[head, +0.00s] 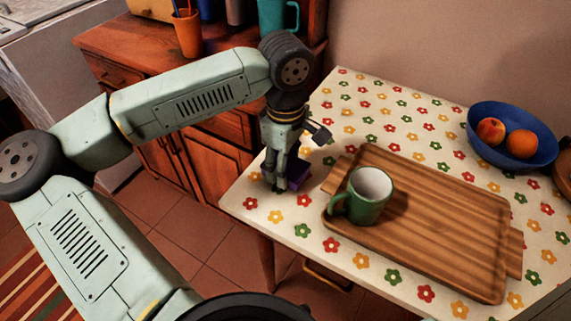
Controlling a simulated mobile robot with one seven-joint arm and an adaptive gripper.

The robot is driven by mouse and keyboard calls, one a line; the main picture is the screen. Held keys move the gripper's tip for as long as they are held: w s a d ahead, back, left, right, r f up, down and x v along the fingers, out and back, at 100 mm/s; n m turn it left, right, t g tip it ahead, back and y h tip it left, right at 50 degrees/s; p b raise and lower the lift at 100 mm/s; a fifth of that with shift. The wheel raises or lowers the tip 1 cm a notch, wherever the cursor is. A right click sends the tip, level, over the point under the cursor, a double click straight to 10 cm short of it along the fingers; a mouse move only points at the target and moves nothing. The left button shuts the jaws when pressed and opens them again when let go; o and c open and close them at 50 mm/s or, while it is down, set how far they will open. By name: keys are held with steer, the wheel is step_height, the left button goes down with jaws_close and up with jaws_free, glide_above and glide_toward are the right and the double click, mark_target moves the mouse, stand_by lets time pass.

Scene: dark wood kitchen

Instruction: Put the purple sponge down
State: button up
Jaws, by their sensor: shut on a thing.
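The purple sponge (297,172) is at the left part of the table with the flowered cloth (327,244), left of the wooden tray. My gripper (281,180) points down and is shut on the sponge. The fingers hide part of the sponge. I cannot tell whether its underside touches the cloth or is just above it.
A wooden tray (450,235) with a green mug (362,197) stands right of my gripper. A blue bowl (541,155) with fruit sits at the back right. A wooden cabinet (160,65) stands behind my arm. Bare cloth lies behind the tray and at the near left edge.

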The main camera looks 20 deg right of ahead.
steer(key=shift+f, duration=0.85)
steer(key=shift+f, duration=0.25)
steer(key=o, duration=1)
steer(key=shift+r, duration=0.1)
steer(key=shift+o, duration=0.2)
